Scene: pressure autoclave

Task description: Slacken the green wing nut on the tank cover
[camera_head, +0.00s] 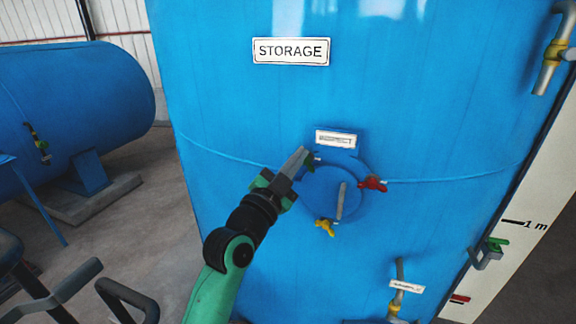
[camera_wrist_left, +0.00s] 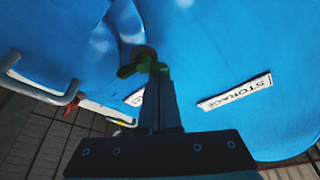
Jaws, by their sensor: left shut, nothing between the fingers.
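The round blue tank cover (camera_head: 328,196) sits on the front of the blue storage tank, with a grey handle (camera_head: 340,201) on it. The green wing nut (camera_head: 311,162) is at the cover's upper left edge. It also shows in the left wrist view (camera_wrist_left: 128,70), beside my fingertips. My left gripper (camera_head: 304,152) is shut, its fingertips right at the green wing nut, with nothing between them. In the left wrist view its fingers (camera_wrist_left: 159,72) point at the nut and hide part of it. I cannot tell if they touch. My right gripper is not in view.
A red wing nut (camera_head: 373,183) is on the cover's right and a yellow one (camera_head: 325,227) at its bottom. A small label (camera_head: 336,139) is above the cover. A valve pipe (camera_head: 398,285) stands out lower right. Another blue tank (camera_head: 75,115) lies far left.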

